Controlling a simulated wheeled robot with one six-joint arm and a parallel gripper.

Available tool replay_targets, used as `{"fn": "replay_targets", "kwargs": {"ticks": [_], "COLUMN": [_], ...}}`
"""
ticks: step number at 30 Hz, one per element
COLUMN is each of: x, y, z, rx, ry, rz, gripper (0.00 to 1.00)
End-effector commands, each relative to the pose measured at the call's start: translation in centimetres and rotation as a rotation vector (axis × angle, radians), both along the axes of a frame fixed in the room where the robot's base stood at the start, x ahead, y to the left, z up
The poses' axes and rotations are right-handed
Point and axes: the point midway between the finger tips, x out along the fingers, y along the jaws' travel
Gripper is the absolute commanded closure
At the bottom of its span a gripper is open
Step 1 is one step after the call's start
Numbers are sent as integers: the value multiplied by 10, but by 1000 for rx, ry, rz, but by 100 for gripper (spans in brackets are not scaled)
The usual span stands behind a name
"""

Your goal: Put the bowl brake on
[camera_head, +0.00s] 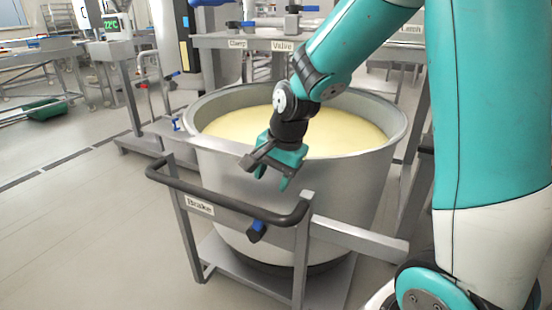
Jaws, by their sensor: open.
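The large grey bowl (345,185) stands on a wheeled frame and holds a pale yellow mass (350,135). A black push handle (220,196) runs across the near side of the frame. A white plate reading "Brake" (200,205) sits on the bar below the handle. A short lever with a blue grip (257,230) is on that bar, right of the plate. My gripper (273,178) is open and empty, pointing down above the handle and lever, in front of the bowl wall. It appears apart from both.
A metal bench behind carries plates reading "Clamp" (237,44) and "Valve" (283,46), with blue-gripped levers. A post with a green display (112,24) stands at the back left. A green tub (45,110) lies farther left. The floor at the left front is clear.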

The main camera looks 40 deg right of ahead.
Motion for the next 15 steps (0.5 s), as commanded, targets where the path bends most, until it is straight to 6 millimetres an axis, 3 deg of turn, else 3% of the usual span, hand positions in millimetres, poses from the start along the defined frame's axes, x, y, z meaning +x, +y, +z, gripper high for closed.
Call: {"fn": "replay_targets", "kwargs": {"ticks": [1, 6, 15], "x": [-2, -6, -7], "y": [-1, -3, -4], "z": [11, 27, 30], "rx": [0, 1, 1], "ry": [-4, 0, 0], "rz": [-1, 1, 0], "gripper": [49, 49, 49]}}
